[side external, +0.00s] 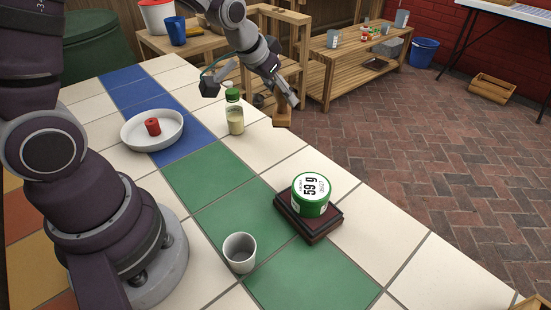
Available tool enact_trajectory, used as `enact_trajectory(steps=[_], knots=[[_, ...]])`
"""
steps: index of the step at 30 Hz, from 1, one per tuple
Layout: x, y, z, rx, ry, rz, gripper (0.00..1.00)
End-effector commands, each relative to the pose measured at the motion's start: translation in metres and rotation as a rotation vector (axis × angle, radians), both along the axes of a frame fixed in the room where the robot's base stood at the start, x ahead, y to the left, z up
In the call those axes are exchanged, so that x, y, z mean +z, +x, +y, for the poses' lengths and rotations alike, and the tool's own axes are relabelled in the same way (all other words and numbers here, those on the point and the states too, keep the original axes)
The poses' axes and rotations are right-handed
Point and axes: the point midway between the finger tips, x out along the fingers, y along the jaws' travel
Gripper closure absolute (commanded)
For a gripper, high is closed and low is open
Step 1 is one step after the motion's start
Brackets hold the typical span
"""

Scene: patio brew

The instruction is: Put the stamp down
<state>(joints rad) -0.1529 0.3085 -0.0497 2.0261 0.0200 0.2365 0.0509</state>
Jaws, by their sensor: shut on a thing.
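My gripper (287,96) is at the top middle, angled down to the right near the table's far edge. It is shut on a small brown wooden block (282,117), which looks like the stamp. The block shows just below the fingertips, and its underside and any marking are hidden. It appears to be held in the air, apart from the tabletop, but the exact height is hard to tell.

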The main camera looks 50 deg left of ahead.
Motion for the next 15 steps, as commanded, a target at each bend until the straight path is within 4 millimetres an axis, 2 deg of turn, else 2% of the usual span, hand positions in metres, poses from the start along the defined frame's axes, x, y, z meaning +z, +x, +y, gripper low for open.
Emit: enact_trajectory(steps=[5, 15], knots=[[-0.023, -0.001, 0.000, 0.001, -0.001, 0.006, 1.00], [-0.088, -0.001, 0.001, 0.003, 0.000, 0.006, 1.00]])
